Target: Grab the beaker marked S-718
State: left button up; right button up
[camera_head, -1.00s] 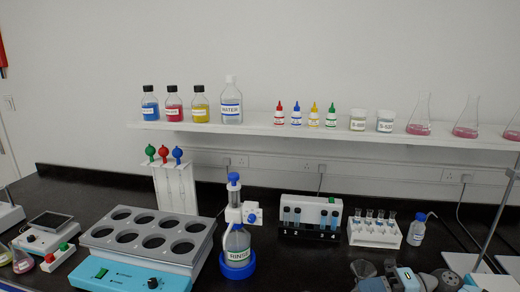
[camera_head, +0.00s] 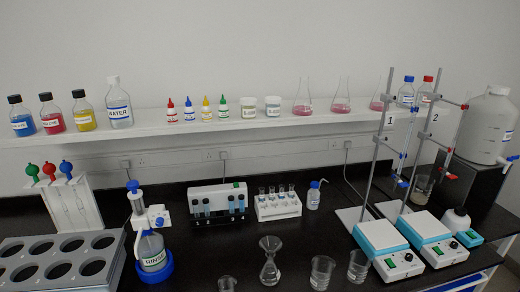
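Clear glass beakers stand on the black bench at the front: a small one (camera_head: 227,284) cut by the bottom edge, one (camera_head: 322,271) right of the flask, and one (camera_head: 357,266) farther right. Another beaker (camera_head: 421,188) is near the rear of the stand marked 2, with something pale in it. I cannot read S-718 on any of them. Two lidded jars on the shelf, a left one (camera_head: 248,107) and a right one (camera_head: 273,106), carry labels that seem to begin with S; the rest is too small. Neither of my grippers is in view.
A conical flask (camera_head: 270,262) stands beside the beakers. Two hotplates (camera_head: 382,240) with tall stands fill the right.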

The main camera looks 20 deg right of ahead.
aim_at(360, 261)
jog(key=z, duration=1.6)
